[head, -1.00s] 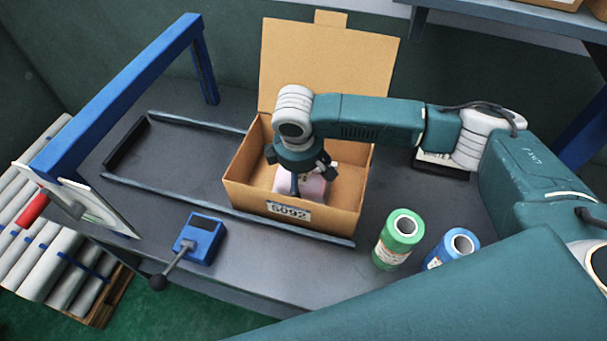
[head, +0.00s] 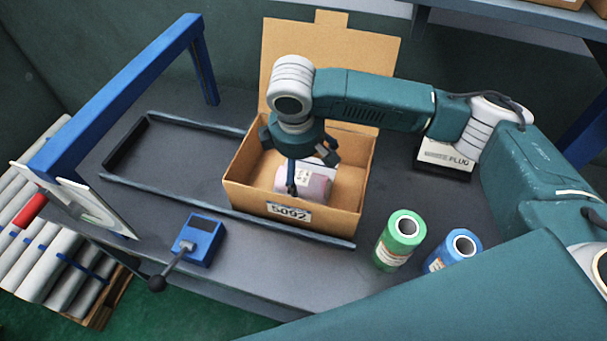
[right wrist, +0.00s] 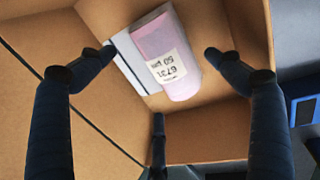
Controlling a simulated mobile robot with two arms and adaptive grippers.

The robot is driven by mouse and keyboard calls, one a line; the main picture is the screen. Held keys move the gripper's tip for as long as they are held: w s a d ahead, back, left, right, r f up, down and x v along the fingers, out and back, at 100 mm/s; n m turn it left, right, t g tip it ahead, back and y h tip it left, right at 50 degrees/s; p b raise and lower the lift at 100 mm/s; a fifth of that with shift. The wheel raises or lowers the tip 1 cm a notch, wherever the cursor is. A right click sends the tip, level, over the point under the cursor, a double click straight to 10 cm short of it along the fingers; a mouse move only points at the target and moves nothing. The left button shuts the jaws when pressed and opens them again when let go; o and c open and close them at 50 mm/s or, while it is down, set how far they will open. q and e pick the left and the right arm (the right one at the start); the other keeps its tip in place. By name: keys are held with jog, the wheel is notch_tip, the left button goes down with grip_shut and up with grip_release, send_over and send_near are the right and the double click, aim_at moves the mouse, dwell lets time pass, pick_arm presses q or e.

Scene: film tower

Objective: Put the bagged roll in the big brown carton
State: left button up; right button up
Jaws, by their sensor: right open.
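The big brown carton (head: 240,185) stands open on the bench with its lid flap up and a label reading 5092 on its front. The bagged roll (head: 316,186), pinkish in a clear wrap, lies on its side inside the carton. It also shows in the right wrist view (right wrist: 172,60) with a white label, next to a white flat item (right wrist: 128,58). My right gripper (head: 293,180) is above the roll, inside the carton's opening. In the right wrist view its fingers (right wrist: 165,85) are spread, apart from the roll. My left gripper is not in view.
A green roll (head: 399,240) and a blue roll (head: 452,250) stand right of the carton. A white box marked PLUG (head: 445,157) is behind them. A blue lever box (head: 203,238) sits at front left, with a blue frame (head: 120,95) behind. Dark rails flank the carton.

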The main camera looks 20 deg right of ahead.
jog(key=v, duration=0.5)
jog(key=shift+r, duration=0.4)
